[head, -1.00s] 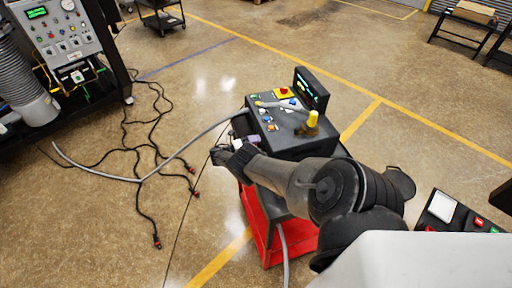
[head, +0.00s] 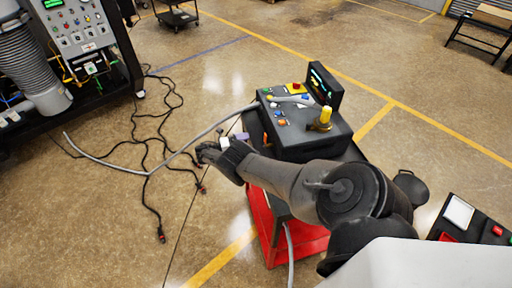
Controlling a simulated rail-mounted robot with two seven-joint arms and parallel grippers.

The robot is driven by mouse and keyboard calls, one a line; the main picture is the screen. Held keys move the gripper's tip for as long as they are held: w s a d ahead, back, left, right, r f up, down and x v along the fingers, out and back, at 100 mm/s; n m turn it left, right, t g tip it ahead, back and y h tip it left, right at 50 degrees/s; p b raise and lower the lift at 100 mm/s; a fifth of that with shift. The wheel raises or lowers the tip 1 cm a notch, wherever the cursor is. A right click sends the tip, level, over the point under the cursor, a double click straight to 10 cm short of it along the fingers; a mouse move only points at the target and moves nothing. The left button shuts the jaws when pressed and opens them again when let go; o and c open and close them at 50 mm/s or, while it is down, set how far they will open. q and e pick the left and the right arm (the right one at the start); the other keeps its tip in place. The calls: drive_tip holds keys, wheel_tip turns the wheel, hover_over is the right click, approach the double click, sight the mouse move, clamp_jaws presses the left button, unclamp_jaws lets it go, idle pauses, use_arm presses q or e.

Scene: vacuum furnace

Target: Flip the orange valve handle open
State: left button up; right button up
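I cannot make out an orange valve handle for certain. The furnace machine with its grey control panel (head: 82,28) stands at the upper left, with small colored parts and cables below the panel. My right arm comes in from the right, across the red and black cart. Its dark gripper (head: 208,152) is over the floor just left of the cart, well apart from the machine. A small white patch shows at the gripper, but whether the fingers are open or hold something is too small to tell. My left gripper is not in view.
A black console (head: 300,135) with a small screen (head: 322,84) and a yellow knob (head: 326,115) sits on the red cart (head: 262,222). A grey hose (head: 110,171) and black cables (head: 150,205) lie on the floor between machine and cart. Open floor lies beyond.

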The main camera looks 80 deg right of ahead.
drive_tip(key=shift+b+v, duration=1.1)
drive_tip(key=shift+v, duration=1.3)
